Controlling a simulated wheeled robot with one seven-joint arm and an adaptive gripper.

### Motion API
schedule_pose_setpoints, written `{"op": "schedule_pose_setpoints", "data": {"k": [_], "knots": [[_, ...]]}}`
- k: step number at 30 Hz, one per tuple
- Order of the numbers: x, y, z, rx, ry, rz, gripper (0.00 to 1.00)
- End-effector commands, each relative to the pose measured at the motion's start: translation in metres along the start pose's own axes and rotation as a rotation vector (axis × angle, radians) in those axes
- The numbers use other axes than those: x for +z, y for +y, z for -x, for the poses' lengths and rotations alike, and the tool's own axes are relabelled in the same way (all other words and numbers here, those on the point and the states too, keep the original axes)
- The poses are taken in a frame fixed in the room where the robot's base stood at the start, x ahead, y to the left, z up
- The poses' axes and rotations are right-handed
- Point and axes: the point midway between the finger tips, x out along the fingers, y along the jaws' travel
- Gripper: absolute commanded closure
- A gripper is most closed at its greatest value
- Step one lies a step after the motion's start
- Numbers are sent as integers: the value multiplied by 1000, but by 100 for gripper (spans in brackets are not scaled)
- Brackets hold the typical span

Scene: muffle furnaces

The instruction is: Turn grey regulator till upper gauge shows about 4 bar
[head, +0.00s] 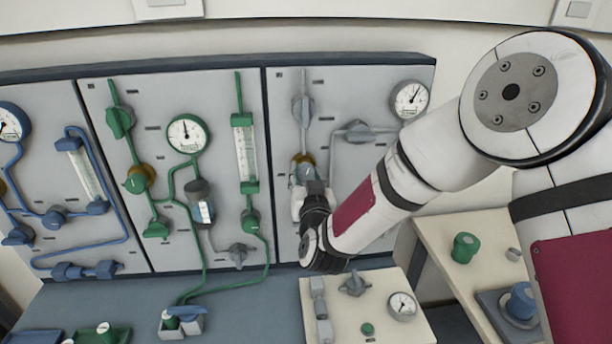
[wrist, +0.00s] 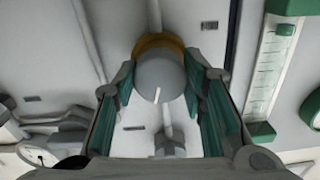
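The grey regulator (wrist: 160,78) is a round grey knob with a yellow-brown collar and a white mark, which points down in the wrist view. My gripper (wrist: 160,65) has its two green-padded fingers on either side of the knob. The fingertips are very close to its sides, and I cannot tell whether they touch. In the head view my gripper (head: 309,190) largely hides the regulator. The upper gauge (head: 410,98) is at the top right of the grey-piped panel; its needle points up and to the right. Its numbers are too small to read. It also shows in the wrist view (wrist: 38,155).
A green-piped panel with a gauge (head: 187,134) and a flow tube (head: 244,150) stands left of the grey one. Below my gripper a white box (head: 335,285) carries a grey valve handle and another gauge (head: 402,306). A grey valve (head: 358,132) sits beside the regulator.

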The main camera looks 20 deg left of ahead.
Motion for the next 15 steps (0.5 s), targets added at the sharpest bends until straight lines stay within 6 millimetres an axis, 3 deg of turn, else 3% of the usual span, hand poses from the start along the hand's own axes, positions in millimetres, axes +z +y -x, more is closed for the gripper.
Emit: {"op": "schedule_pose_setpoints", "data": {"k": [1, 3, 8, 15], "knots": [[0, 0, 0, 0, 0, 0, 81], [0, 0, 0, 0, 0, 0, 91], [0, 0, 0, 0, 0, -20, 91], [0, 1, -1, 1, 1, -205, 91]]}}
